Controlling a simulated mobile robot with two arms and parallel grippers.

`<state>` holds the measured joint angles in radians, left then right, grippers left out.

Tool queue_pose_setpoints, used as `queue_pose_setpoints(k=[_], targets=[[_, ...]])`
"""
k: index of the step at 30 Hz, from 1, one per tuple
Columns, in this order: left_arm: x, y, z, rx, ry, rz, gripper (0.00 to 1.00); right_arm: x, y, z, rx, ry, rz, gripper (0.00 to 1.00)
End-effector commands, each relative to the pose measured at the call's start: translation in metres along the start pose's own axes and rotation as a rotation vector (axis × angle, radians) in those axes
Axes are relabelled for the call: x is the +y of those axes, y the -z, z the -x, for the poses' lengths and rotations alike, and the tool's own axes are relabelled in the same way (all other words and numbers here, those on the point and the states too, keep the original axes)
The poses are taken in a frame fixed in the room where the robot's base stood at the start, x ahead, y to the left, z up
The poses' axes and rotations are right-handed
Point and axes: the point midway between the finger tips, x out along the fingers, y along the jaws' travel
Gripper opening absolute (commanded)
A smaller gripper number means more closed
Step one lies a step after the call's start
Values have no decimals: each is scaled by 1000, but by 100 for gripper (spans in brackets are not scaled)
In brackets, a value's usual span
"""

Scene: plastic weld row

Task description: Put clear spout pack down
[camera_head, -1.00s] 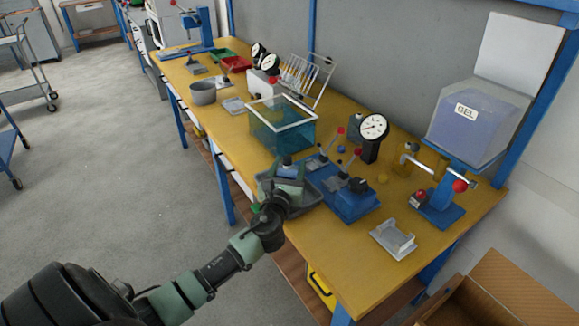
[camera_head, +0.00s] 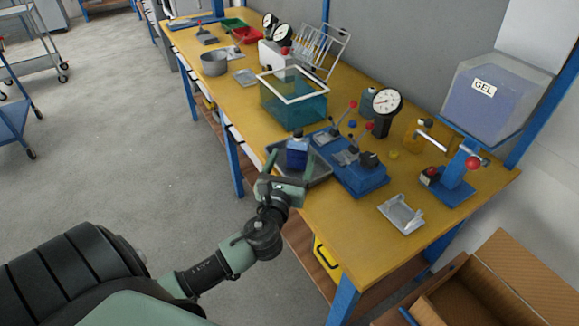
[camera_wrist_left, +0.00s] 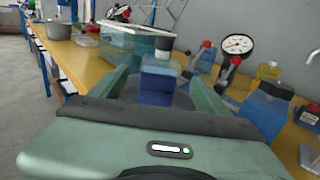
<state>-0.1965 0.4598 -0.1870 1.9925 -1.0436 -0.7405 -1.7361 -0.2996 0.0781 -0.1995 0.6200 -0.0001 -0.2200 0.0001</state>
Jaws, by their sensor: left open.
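The clear spout pack (camera_head: 297,154), with blue contents and a dark cap, stands about upright in the shallow grey tray (camera_head: 320,174) at the table's front edge. My left gripper (camera_head: 289,168) is open, with one green finger on each side of the pack. In the left wrist view the pack (camera_wrist_left: 158,84) stands between the two spread fingers, with gaps beside it. Its lower part is hidden behind the gripper body. My right gripper is not in view.
A blue fixture with levers (camera_head: 358,174) stands right beside the tray. A teal-walled clear tank (camera_head: 294,102) is behind it. Bare yellow tabletop (camera_head: 345,235) lies at the front right.

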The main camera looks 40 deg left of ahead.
Motion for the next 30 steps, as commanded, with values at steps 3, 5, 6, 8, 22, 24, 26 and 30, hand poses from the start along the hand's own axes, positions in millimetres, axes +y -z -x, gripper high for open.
queue_pose_setpoints(k=[3, 5, 6, 8, 22, 24, 26, 30], targets=[[0, 1, 17, 1, 0, 0, 76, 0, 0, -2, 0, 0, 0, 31], [0, 1, 21, 1, -1, 0, 76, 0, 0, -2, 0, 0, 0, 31], [0, 1, 23, 1, -1, 0, 76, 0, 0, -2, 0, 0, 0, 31], [0, 0, 25, 0, -1, 1, 76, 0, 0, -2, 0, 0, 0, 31], [0, 0, 26, 0, -1, 0, 76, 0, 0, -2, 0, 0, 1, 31], [0, 0, 26, 0, -1, 0, 76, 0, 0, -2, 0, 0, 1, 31], [0, 0, 26, 0, -1, 0, 76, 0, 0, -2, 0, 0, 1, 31], [0, 0, 25, 0, -1, 0, 76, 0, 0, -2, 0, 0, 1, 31]])
